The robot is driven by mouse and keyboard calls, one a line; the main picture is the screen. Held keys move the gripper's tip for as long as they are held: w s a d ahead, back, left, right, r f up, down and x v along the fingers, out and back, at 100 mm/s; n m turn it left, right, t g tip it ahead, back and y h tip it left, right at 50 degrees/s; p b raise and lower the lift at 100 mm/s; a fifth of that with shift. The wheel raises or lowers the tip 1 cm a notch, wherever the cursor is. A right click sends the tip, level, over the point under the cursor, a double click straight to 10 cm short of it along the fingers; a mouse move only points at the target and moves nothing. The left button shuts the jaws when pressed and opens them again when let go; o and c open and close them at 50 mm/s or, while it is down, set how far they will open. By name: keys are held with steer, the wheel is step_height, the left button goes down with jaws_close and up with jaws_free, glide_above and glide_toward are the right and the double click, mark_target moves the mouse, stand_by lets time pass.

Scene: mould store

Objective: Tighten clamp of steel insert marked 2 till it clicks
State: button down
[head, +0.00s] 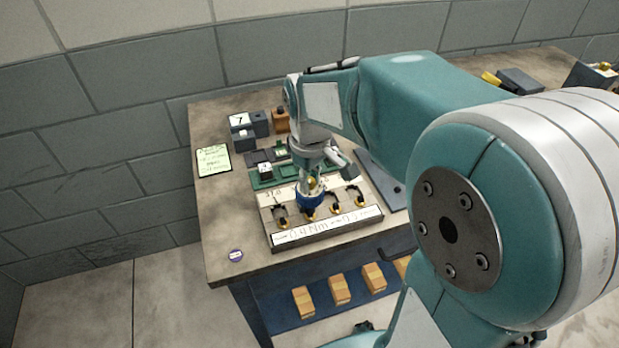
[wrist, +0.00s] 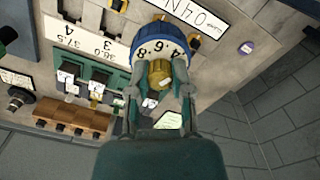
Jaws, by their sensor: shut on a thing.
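My gripper (head: 313,181) is over the rack (head: 263,213) on the bench. In the wrist view its fingers (wrist: 160,74) are shut on a brass knob (wrist: 160,70). The knob tops a blue collar with a white numbered dial (wrist: 157,44); the blue collar (head: 310,201) also shows in the head view. The rack has a row of dark clamps with brass screws (head: 336,209) and a front strip (head: 325,228) reading 0.4 Nm. The collar hides what is below it, so I cannot tell which clamp it meets. I cannot make out a 2 on any insert.
A green tray (head: 262,184) with small blocks lies behind the rack. A grey block marked 7 (head: 238,120) and a green note (head: 214,160) are at the back left. A purple disc (head: 236,255) lies near the front edge. Wooden blocks (head: 339,290) sit on the lower shelf.

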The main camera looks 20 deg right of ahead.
steer(key=shift+f, duration=0.95)
stand_by(0.6)
steer(key=c, duration=1.3)
jaws_free()
jaws_close()
steer(key=m, duration=0.3)
steer(key=shift+m, duration=0.4)
steer(key=shift+m, duration=1.1)
